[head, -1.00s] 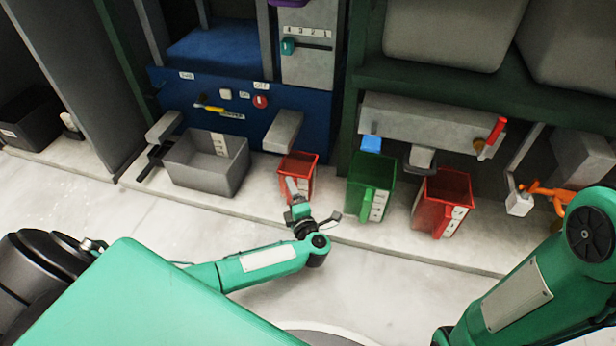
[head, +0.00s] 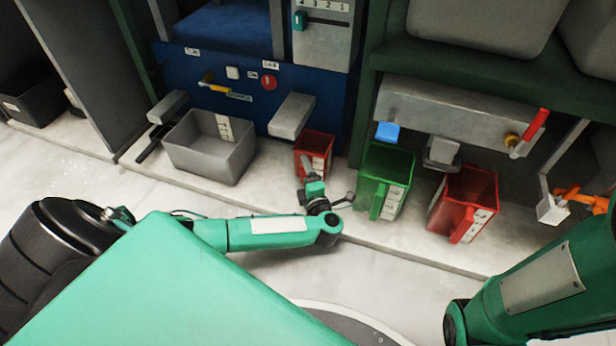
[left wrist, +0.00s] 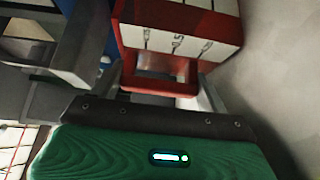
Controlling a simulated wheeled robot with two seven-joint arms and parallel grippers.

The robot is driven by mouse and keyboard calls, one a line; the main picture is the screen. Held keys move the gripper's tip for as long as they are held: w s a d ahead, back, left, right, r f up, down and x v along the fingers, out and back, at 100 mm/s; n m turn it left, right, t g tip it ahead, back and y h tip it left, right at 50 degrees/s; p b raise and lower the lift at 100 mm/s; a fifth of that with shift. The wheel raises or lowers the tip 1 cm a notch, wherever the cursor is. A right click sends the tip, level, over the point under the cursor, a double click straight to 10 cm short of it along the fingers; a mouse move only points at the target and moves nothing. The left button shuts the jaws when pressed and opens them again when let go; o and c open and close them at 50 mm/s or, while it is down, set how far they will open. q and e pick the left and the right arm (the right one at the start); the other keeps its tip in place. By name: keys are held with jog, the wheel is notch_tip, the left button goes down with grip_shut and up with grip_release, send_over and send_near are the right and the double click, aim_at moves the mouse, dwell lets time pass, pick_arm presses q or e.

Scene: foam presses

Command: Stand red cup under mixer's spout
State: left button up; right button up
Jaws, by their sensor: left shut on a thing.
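A small red cup (head: 315,150) with a white scale strip is at the front of the blue machine, just right of and below a grey block-shaped outlet (head: 292,115). My left gripper (head: 313,185) is shut on its handle. The left wrist view shows the red handle (left wrist: 160,82) between the fingers, with the cup (left wrist: 180,30) beyond. I cannot tell whether its base touches the ledge. A larger red cup (head: 466,203) stands at the right, below a grey dispenser (head: 455,110) with a red lever. My right gripper is outside the view.
A green cup (head: 384,180) stands between the two red cups, under a blue nozzle (head: 387,132). A grey bin (head: 210,148) is left of the small red cup. An orange valve (head: 580,198) is at the far right. The pale floor in front is clear.

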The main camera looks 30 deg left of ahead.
pick_arm(q)
jog(key=o, duration=1.1)
jog(key=shift+o, duration=0.3)
